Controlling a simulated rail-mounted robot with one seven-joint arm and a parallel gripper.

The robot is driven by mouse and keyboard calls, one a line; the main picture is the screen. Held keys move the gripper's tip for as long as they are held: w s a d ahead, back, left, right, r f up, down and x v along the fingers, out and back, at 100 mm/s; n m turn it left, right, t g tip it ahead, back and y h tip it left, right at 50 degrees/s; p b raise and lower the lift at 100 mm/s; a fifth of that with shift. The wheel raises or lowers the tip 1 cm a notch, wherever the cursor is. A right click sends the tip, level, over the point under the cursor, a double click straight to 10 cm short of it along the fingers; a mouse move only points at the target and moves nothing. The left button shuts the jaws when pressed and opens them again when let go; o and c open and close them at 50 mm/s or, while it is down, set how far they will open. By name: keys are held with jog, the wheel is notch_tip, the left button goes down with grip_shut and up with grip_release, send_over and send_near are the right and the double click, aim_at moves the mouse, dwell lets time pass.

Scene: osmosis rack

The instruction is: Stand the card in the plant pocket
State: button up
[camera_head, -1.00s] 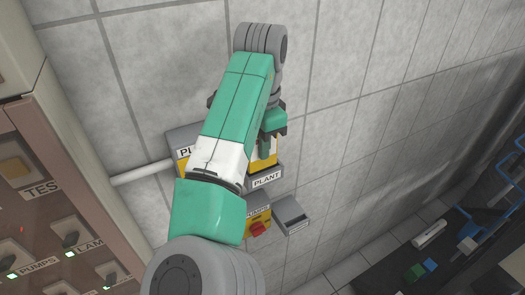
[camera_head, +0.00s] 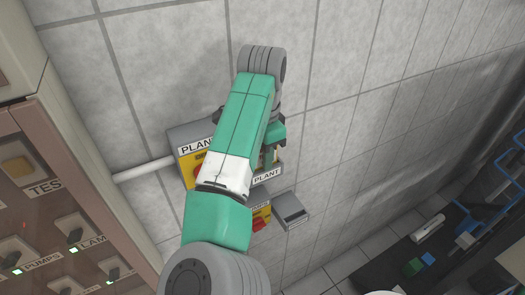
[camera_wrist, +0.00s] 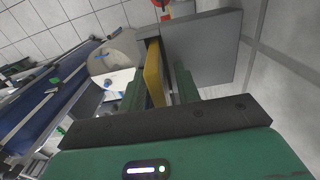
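The yellow card (camera_wrist: 154,74) stands on edge between the two green fingers of my gripper (camera_wrist: 159,84) in the wrist view. A narrow gap shows between the card and the right finger, so the fingers look parted around it. The card's far end is at a dark grey edge, partly hidden. In the head view my gripper (camera_head: 272,143) is just above the grey pocket labelled PLANT (camera_head: 267,176). The arm and fingers cover most of the pocket's opening. How deep the card sits cannot be told.
A grey PLANT switch box (camera_head: 185,137) is on the wall left of the pocket. Below are a yellow switch box with a red knob (camera_head: 261,222) and another grey pocket (camera_head: 291,211). A white pipe (camera_head: 145,170) leads to the switch box. A control panel (camera_head: 60,215) stands left.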

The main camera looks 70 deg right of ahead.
jog(key=shift+r, duration=0.1)
notch_tip(320, 180, up, 12)
jog(key=shift+r+b, duration=0.15)
jog(key=shift+b, duration=0.3)
dwell(0.3)
